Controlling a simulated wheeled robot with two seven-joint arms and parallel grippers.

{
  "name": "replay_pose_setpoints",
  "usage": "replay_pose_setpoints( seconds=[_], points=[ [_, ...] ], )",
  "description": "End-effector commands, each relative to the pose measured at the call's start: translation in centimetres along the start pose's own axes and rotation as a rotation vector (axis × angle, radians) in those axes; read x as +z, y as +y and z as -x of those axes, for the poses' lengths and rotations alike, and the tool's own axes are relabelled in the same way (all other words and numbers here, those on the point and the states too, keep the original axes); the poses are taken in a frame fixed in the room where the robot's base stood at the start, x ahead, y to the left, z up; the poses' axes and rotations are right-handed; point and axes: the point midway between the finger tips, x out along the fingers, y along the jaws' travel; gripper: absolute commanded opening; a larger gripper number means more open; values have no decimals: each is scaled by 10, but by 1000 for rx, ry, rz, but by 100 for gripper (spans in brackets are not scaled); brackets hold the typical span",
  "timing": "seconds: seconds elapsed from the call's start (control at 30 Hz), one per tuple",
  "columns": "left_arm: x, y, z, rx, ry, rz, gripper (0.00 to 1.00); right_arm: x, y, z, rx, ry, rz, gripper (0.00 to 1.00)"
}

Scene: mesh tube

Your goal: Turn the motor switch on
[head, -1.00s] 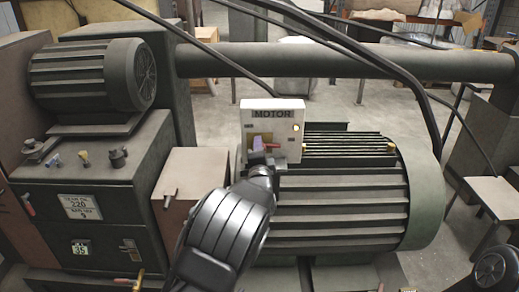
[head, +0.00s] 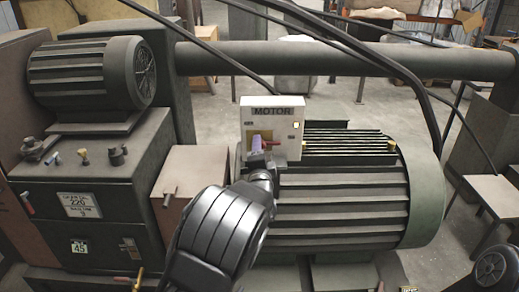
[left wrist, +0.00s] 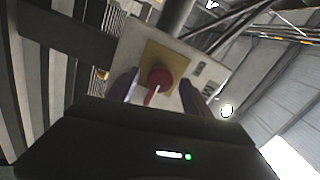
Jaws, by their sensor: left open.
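The white motor box (head: 287,150), labelled MOTOR, stands upright against the left end of the big ribbed motor (head: 345,200). Its red switch (left wrist: 160,78) sits on a yellow plate (left wrist: 158,58) in the left wrist view, with a short pale-red lever pointing down. In the head view the red switch (head: 270,143) is partly hidden by my gripper. My left gripper (head: 260,150) is at the box front. In the left wrist view its purple fingers (left wrist: 160,92) are apart, one on each side of the switch; I cannot tell whether they touch it. My right gripper is not in view.
A small lamp (head: 296,125) on the box looks lit. A dark control cabinet (head: 90,205) with valves and a smaller motor (head: 95,75) stands left. Black cables (head: 400,75) and a thick pipe (head: 345,60) pass behind the box.

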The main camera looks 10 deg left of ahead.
Motion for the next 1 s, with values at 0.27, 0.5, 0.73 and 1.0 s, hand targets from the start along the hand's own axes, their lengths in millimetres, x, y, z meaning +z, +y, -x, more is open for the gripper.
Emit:
replay_pose_setpoints(
  seconds=[0.27, 0.5, 0.73, 1.0],
  points=[
    [0, 1, 43, 0, 1, 0, 57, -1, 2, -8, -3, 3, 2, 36],
    [0, 0, 50, -1, 0, -1, 57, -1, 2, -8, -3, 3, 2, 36],
    [1, 3, 50, 6, -1, 3, 57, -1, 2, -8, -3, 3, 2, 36],
    [33, 84, 65, 189, -37, 119, 57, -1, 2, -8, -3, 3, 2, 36]
  ],
)
